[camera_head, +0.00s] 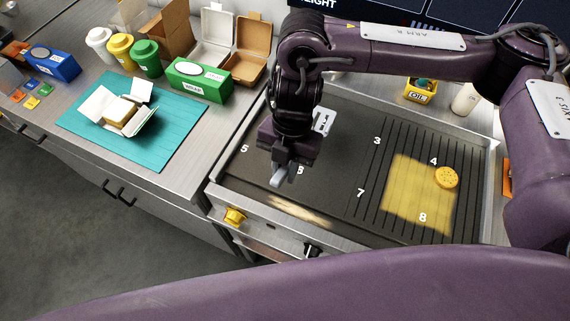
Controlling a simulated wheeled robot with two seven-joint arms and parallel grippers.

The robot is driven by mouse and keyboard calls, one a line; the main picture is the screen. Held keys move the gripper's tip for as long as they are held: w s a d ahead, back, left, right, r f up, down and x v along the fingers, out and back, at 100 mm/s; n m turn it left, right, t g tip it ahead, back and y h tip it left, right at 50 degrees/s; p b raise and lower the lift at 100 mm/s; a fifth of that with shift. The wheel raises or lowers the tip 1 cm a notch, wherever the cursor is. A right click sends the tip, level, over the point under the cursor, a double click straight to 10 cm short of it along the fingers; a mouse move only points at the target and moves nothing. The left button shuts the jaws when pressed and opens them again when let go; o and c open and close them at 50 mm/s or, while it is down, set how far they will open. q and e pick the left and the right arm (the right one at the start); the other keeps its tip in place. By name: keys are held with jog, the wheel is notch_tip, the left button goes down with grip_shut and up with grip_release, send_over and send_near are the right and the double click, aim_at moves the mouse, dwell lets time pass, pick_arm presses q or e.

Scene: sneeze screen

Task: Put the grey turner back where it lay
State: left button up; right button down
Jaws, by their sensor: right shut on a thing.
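My right gripper (283,170) points down over the left, smooth part of the griddle (325,150), near its front edge. It is shut on a small blue-grey piece (279,177), which I take to be part of the grey turner. I cannot tell whether the piece touches the griddle. My left gripper is not in view.
A round yellow disc (446,177) lies on the ribbed right side within a yellow lit patch. A teal mat (160,140) with an open wrapper stands left. A green box (200,80), cups, cartons and an oil holder (420,90) line the back.

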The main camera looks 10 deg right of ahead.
jog(key=shift+f+b, duration=1.75)
jog(key=shift+f, duration=0.85)
jog(key=shift+f+b, duration=0.45)
jog(key=shift+f, duration=0.15)
jog(key=c, duration=1.2)
grip_release()
jog(key=shift+b+v, duration=0.3)
jog(key=shift+v, duration=3.65)
